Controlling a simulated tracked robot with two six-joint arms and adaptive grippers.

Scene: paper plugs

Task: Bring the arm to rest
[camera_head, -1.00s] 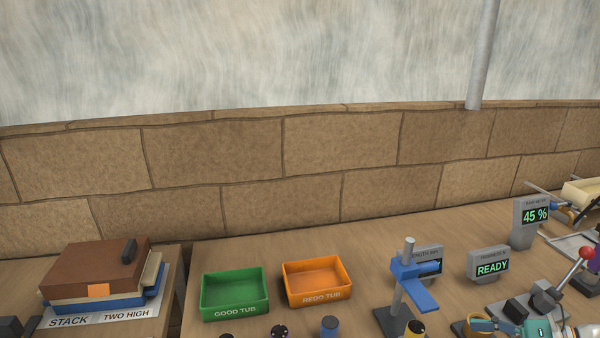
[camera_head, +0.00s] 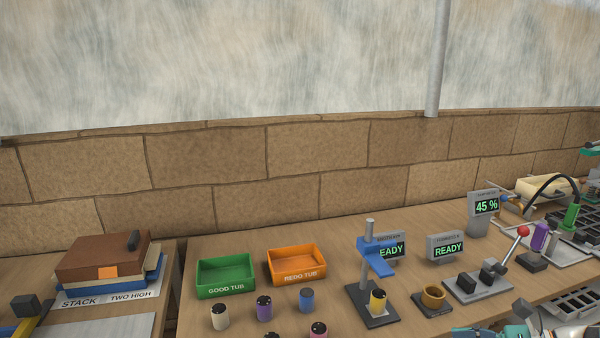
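A teal and white piece of my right arm or gripper (camera_head: 490,332) shows at the bottom edge, right of centre, in front of the bench fixtures. It is cut off by the frame, and I cannot make out its fingertips or whether it holds anything. My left gripper is not in view. Several upright plugs stand on the bench, among them a cream one (camera_head: 220,317), a purple one (camera_head: 264,308) and a blue one (camera_head: 307,299). A yellow plug (camera_head: 378,300) stands at the blue-armed stand (camera_head: 376,262).
Behind the plugs are the green good tub (camera_head: 226,290) and orange redo tub (camera_head: 297,278), both looking empty. A brass ring cup (camera_head: 433,298), a red-knobbed lever (camera_head: 523,231) and displays reading "READY" and "45 %" stand right. A book stack (camera_head: 105,258) is left.

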